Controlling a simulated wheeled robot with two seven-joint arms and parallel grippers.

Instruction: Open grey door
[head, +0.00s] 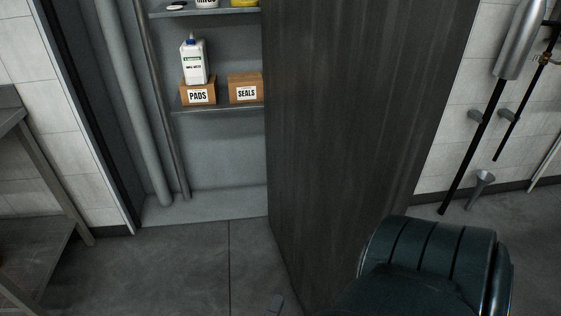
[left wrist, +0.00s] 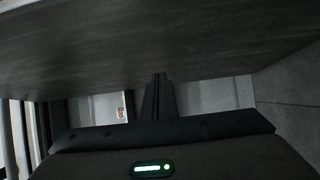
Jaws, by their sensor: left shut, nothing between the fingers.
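The grey door (head: 355,120) is a tall dark panel with a wood-like grain. It stands swung open, and the left part of the recess behind it shows. In the left wrist view the door (left wrist: 150,40) spans the top of the picture. My left gripper (left wrist: 158,80) has its fingers together and empty, with the tips at the door's lower edge in that view. I cannot tell if they touch it. My right gripper is out of view.
The recess has shelves (head: 220,108) with a PADS box (head: 198,93), a SEALS box (head: 246,88) and a white jug (head: 194,60). Vertical pipes (head: 135,110) run at its left. A metal table (head: 35,150) stands left. Tools (head: 487,140) hang right. Floor before the recess is clear.

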